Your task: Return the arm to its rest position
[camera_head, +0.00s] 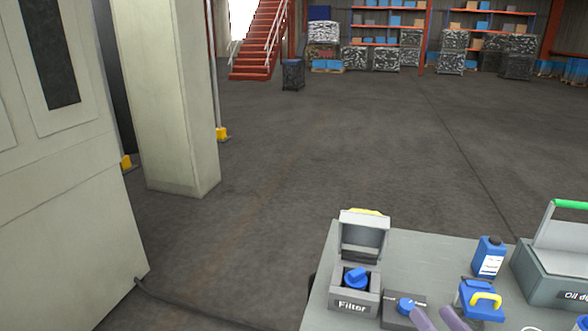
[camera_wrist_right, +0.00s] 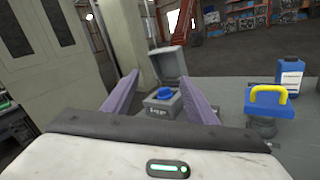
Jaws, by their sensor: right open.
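My right gripper (camera_head: 432,312) shows as two purple-grey fingertips at the bottom edge of the head view, in front of the workbench items. In the right wrist view my right gripper (camera_wrist_right: 159,78) has its two fingers spread apart with nothing between them. Beyond the fingers stands the grey box labelled Filter (camera_head: 354,307), with its lid raised and a blue knobbed part (camera_head: 357,278) inside; the box also shows in the wrist view (camera_wrist_right: 158,112). The rest of my right arm is hidden in the head view. My left gripper is in neither view.
The grey table (camera_head: 408,249) also holds a small dark box with a blue knob (camera_head: 405,306), a blue bottle (camera_head: 489,258), a blue part with a yellow handle (camera_head: 482,300), and a grey case with green handle (camera_head: 545,285).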

